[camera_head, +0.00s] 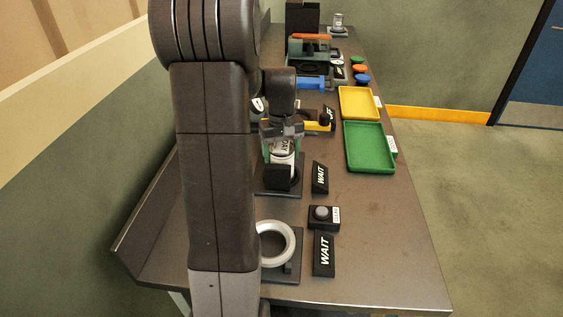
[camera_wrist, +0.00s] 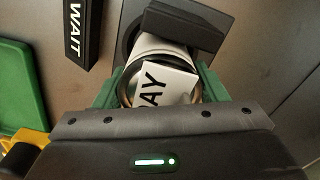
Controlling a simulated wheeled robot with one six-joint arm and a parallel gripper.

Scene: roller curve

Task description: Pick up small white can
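The small white can (camera_head: 283,145) with dark lettering stands at a dark fixture (camera_head: 297,187) on the bench. In the wrist view the can (camera_wrist: 168,82) shows its metal rim and part of its label. A black block (camera_wrist: 185,25) covers part of its far side. My gripper (camera_head: 283,153) is around the can, with a green-padded finger on each side. In the wrist view the fingers of my gripper (camera_wrist: 160,88) lie close against both sides of the can. I cannot tell whether they press on it.
A black WAIT sign (camera_head: 320,177) stands just right of the can. Nearer are a white ring (camera_head: 276,256), a button box (camera_head: 323,217) and another WAIT sign (camera_head: 323,253). Green (camera_head: 348,163) and yellow (camera_head: 343,108) trays lie to the right. The front right bench is clear.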

